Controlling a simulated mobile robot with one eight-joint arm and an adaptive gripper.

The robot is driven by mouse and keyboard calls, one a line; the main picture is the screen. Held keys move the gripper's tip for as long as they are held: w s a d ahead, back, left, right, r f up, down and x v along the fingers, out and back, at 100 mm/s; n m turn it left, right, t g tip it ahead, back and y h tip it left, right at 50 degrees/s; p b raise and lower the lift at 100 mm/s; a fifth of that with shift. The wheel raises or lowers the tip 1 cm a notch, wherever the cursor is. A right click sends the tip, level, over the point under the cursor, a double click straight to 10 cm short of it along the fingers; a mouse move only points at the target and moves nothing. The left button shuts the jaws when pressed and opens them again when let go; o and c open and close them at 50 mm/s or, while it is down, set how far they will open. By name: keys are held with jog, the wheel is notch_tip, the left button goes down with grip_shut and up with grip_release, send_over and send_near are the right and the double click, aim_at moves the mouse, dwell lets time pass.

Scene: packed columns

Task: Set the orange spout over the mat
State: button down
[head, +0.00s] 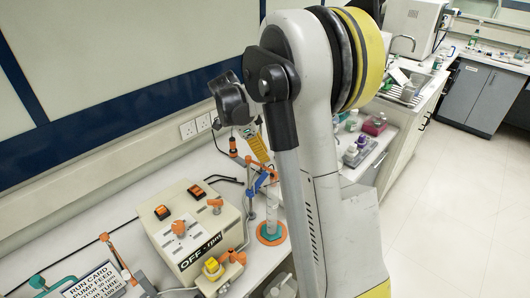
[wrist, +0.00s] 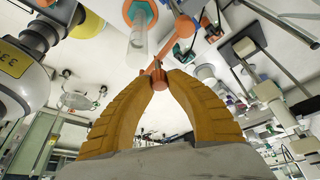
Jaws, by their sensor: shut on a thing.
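My gripper (wrist: 158,82) has yellow ribbed fingers, closed at their tips on an orange-red piece (wrist: 157,72), which looks like the end of the orange spout (wrist: 168,47). The spout runs from the fingertips toward an orange joint in the wrist view. In the head view my gripper (head: 262,160) is beside a slim stand with blue parts, and the spout (head: 270,171) shows small near the fingertips. The round mat (head: 272,239), orange-rimmed with a teal middle, lies on the bench with a clear cylinder (head: 271,214) upright on it. The mat (wrist: 133,5) and cylinder (wrist: 138,42) also show in the wrist view.
A cream control box (head: 192,235) with orange switches and an OFF label stands left of the mat. A printed card (head: 96,284) is at the lower left. Bottles and small trays (head: 358,150) stand farther along the bench. My arm covers the bench right of the mat.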

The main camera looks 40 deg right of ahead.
jog(key=shift+s+a+m+g+y, duration=0.1)
jog(key=shift+a+m+g+y, duration=0.3)
jog(key=shift+m, duration=0.4)
jog(key=shift+a, duration=0.1)
jog(key=c, duration=1.3)
grip_release()
jog(key=shift+o, duration=0.2)
jog(key=v, duration=1.2)
jog(key=shift+a, duration=0.15)
jog(key=shift+s, duration=0.15)
